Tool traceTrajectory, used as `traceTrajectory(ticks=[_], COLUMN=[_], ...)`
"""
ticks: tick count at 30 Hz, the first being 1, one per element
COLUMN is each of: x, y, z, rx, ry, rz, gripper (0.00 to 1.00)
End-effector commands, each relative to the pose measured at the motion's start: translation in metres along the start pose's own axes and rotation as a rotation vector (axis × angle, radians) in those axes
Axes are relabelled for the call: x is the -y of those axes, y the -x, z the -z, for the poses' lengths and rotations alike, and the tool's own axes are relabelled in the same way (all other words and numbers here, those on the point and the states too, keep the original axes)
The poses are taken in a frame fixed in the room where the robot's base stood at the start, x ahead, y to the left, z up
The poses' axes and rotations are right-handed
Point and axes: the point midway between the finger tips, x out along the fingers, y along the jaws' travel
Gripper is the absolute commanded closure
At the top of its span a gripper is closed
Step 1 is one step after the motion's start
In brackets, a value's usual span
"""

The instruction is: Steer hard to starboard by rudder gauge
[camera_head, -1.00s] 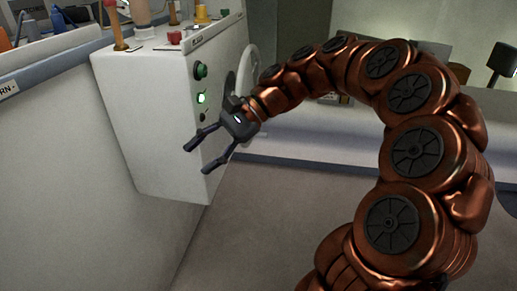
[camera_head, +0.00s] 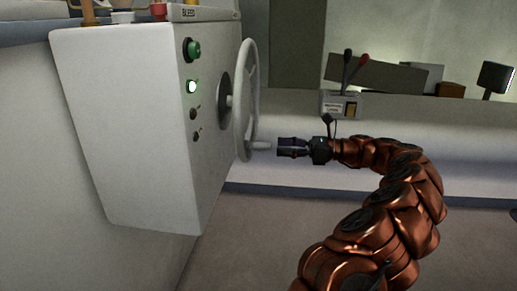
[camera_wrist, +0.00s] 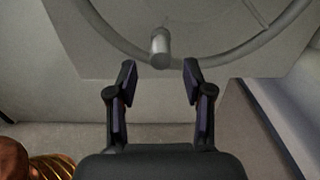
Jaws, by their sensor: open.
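A pale steering wheel (camera_head: 247,100) is mounted on the right side of a white console (camera_head: 130,130). A short handle knob (camera_head: 262,145) sticks out from the lower part of its rim. My gripper (camera_head: 279,147) is open and points at this knob from the right, close to it. In the wrist view the wheel rim (camera_wrist: 110,42) crosses the top, and the knob (camera_wrist: 160,47) lies just beyond and between my open fingertips (camera_wrist: 160,75). The fingers do not appear closed around it. No rudder gauge can be made out in these views.
A lever box (camera_head: 341,104) with dark and red handles stands on the ledge behind my arm. The floor in front is clear.

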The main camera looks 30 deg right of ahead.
Motion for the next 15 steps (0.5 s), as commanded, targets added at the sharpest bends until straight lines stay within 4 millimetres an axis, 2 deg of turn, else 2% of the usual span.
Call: traceTrajectory(ticks=[5, 15], x=[0.0, 0.001], y=[-0.013, -0.058], z=[0.002, 0.002], rx=[0.0, -0.001], ry=[0.001, 0.002], rz=[0.007, 0.01], gripper=[0.49, 0.49])
